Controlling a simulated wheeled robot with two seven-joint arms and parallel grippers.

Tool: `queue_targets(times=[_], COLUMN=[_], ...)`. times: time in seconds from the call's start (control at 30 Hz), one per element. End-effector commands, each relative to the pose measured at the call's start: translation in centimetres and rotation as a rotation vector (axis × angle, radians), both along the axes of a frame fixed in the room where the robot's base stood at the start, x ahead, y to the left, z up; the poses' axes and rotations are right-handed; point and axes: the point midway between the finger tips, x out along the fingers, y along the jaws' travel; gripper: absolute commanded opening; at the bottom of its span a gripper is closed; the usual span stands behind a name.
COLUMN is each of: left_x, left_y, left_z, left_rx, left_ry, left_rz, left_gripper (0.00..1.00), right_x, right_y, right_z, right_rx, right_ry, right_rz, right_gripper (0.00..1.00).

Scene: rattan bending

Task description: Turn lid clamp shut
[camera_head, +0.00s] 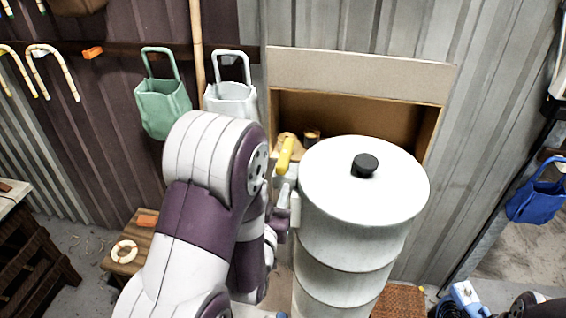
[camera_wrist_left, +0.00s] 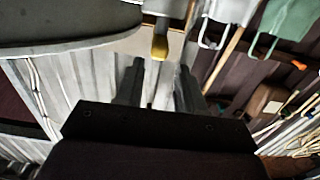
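A tall white drum (camera_head: 350,265) stands at the centre right in the head view, with its white lid (camera_head: 330,185) and black knob (camera_head: 365,165) on top. The lid clamp's yellow handle (camera_head: 286,154) tilts upward at the drum's left edge. The handle's yellow end shows in the left wrist view (camera_wrist_left: 160,47), ahead of and between my fingertips. My left gripper (camera_wrist_left: 160,75) is open, its two dark fingers apart with nothing seen between them. In the head view it is beside the drum just below the handle, partly hidden by my arm.
An open-fronted wooden box (camera_head: 360,75) is behind the drum. A green bag (camera_head: 164,108) and a white bag (camera_head: 231,100) hang on the wall. A small wooden stool (camera_head: 122,268) stands at lower left. A blue bag (camera_head: 536,200) hangs at right.

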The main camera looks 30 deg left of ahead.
Motion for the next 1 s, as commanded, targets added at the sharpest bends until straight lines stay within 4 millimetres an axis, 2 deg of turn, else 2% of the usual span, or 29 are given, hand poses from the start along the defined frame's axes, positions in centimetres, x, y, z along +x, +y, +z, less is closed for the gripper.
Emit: queue_targets(times=[0.2,0.4,0.6,0.9,0.93,1.0], left_x=[4.6,7.9,9.6,9.9,9.9,9.9], left_y=[1.3,2.2,2.7,2.8,2.8,2.8], left_z=[0.4,0.3,0.1,0.0,0.0,0.0], left_rx=[-0.001,0.001,0.001,-0.001,-0.001,-0.001], left_ry=[0.002,0.001,0.001,0.002,0.002,0.002], left_rz=[0.0,-0.001,-0.001,-0.001,-0.001,-0.001], left_gripper=[0.38,0.38,0.38,0.38,0.35,0.12], right_x=[0.0,0.0,0.0,0.0,0.0,0.0], right_y=[0.0,0.0,0.0,0.0,0.0,0.0], right_z=[1.6,2.9,3.4,3.4,3.4,3.4], right_rx=[0.0,0.0,0.0,0.0,0.0,0.0], right_ry=[0.0,0.0,0.0,0.0,0.0,0.0], right_rz=[0.0,0.0,0.0,0.0,0.0,0.0], right_gripper=[0.43,0.43,0.43,0.43,0.43,0.43])
